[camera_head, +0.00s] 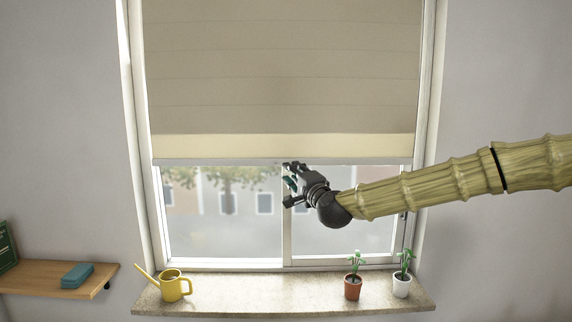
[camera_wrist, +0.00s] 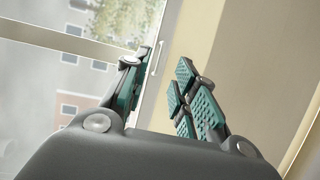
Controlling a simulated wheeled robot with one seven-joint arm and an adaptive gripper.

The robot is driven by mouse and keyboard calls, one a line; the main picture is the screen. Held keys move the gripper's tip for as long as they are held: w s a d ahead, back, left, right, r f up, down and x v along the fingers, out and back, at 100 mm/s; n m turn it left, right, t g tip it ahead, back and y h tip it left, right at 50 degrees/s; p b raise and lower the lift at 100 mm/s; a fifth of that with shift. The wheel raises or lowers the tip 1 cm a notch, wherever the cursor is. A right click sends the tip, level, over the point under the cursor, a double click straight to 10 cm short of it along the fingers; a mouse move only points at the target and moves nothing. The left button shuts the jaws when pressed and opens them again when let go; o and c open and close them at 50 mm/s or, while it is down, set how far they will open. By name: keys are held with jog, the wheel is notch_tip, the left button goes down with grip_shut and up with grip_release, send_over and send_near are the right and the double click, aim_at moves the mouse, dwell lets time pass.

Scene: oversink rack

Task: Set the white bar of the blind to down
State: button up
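The beige blind (camera_head: 280,75) covers the upper part of the window, and its white bar (camera_head: 215,161) runs level along its lower edge. The bar also shows in the wrist view as a pale slanting strip (camera_wrist: 176,48) beside the beige fabric. My gripper (camera_head: 289,183) is at the middle of the bar, with its upper finger close to the bar and its lower finger below. In the wrist view the green-padded fingers (camera_wrist: 165,68) are apart, and the strip shows between them. I cannot tell whether either finger touches the bar.
The sill (camera_head: 235,302) below holds a yellow watering can (camera_head: 172,287), a plant in a terracotta pot (camera_head: 353,287) and a plant in a white pot (camera_head: 402,286). A wooden shelf (camera_head: 45,278) at left carries a blue-green case (camera_head: 77,275). The lower window area is open.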

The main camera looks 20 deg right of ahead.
jog(key=shift+w+a+r+p, duration=0.1)
jog(key=shift+w+p, duration=0.25)
jog(key=shift+w, duration=0.55)
jog(key=shift+w+a+r+p, duration=0.15)
jog(key=shift+w+p, duration=0.15)
jog(key=shift+w, duration=0.55)
jog(key=shift+w+a+r+p, duration=0.1)
jog(key=shift+w+p, duration=0.25)
jog(key=shift+w, duration=0.55)
grip_shut()
